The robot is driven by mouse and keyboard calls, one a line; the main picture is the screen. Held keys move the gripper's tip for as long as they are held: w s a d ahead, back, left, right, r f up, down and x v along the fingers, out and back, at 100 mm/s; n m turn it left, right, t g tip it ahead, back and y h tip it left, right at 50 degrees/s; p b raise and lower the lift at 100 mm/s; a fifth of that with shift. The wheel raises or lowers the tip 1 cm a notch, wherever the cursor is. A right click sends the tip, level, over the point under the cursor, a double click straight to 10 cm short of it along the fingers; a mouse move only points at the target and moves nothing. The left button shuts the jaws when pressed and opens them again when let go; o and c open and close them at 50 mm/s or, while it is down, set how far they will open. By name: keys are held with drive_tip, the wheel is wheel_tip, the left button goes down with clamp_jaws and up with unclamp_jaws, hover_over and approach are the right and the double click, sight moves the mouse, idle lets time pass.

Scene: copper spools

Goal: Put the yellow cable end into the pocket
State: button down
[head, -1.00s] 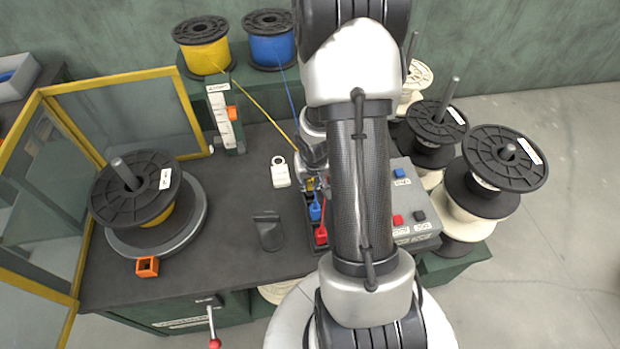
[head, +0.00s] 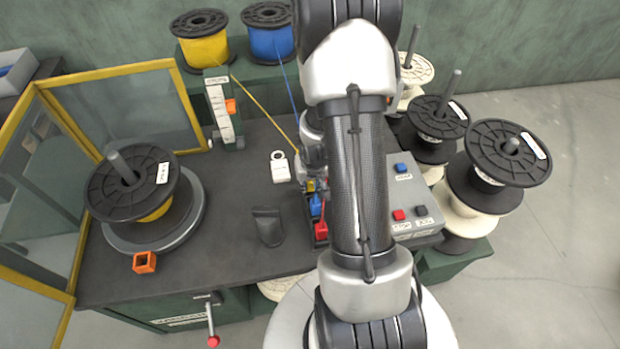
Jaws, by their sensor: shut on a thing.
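My gripper (head: 314,160) is mostly hidden by my own arm in the head view. It is over the back end of a dark pocket tray (head: 309,226) near the middle of the bench. A yellow cable (head: 258,105) runs from the yellow spool (head: 203,42) on the back shelf to my gripper. A small yellow piece, seemingly the cable end (head: 310,185), shows just below the fingers. Whether it sits inside a pocket or above it I cannot tell. A blue piece (head: 315,205) and a red piece (head: 321,229) are in the tray in front of it.
A grey button box (head: 410,190) stands right of the tray, partly behind my arm. A white tag (head: 280,167) and a dark holder (head: 268,226) are to the left. A blue cable (head: 290,100) runs close by. A spool (head: 132,185) stands on a turntable at left.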

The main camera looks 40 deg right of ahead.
drive_tip(key=c, duration=1.3)
unclamp_jaws()
drive_tip(key=shift+r, duration=0.1)
drive_tip(key=shift+r, duration=0.8)
wheel_tip(320, 180, up, 7)
drive_tip(key=p, duration=0.7)
drive_tip(key=w+a+r+n+p, duration=0.1)
drive_tip(key=a+r+n, duration=0.1)
drive_tip(key=a+r, duration=0.2)
drive_tip(key=w+a+r+n+y+p, duration=0.1)
drive_tip(key=a+r, duration=0.3)
drive_tip(key=a, duration=0.7)
drive_tip(key=w+a+r+n+p, duration=0.1)
drive_tip(key=w+a+r+n, duration=0.2)
drive_tip(key=a, duration=0.4)
drive_tip(key=shift+a+r+y+p, duration=0.3)
drive_tip(key=shift+a+r+p, duration=0.1)
drive_tip(key=shift+r, duration=0.4)
